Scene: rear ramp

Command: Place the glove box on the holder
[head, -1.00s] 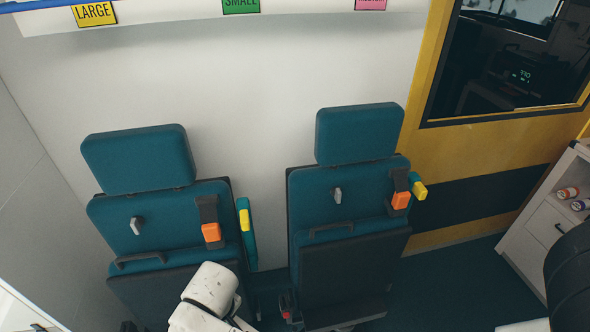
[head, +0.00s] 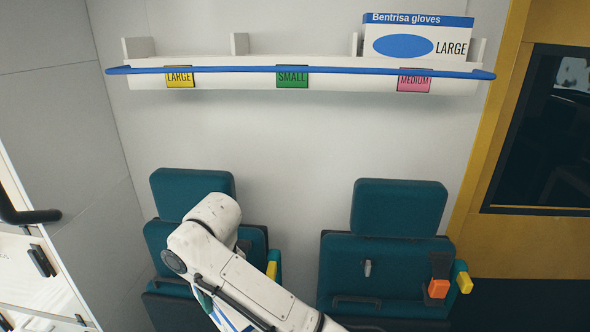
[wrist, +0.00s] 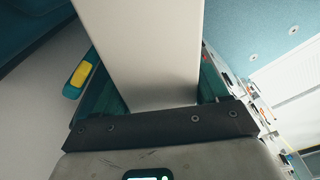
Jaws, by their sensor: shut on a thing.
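The holder (head: 235,80) is a white wall rack with a blue front rail in the head view. Its yellow LARGE label (head: 180,77) is left, green SMALL label (head: 292,77) in the middle, pink MEDIUM label (head: 414,80) right. A white and blue Bentrisa glove box marked LARGE (head: 418,38) stands upright in the right compartment, above MEDIUM. The other two compartments show no box. My gripper (wrist: 157,108) is shut on a pale box (wrist: 150,50), whose plain side fills the wrist view's middle.
Two teal folding seats stand below the rack, the left seat (head: 192,193) partly behind my arm and the right seat (head: 398,210) clear. A yellow door frame (head: 500,150) is at right. A grey wall (head: 60,100) and white cabinet with a dark handle (head: 25,215) are at left.

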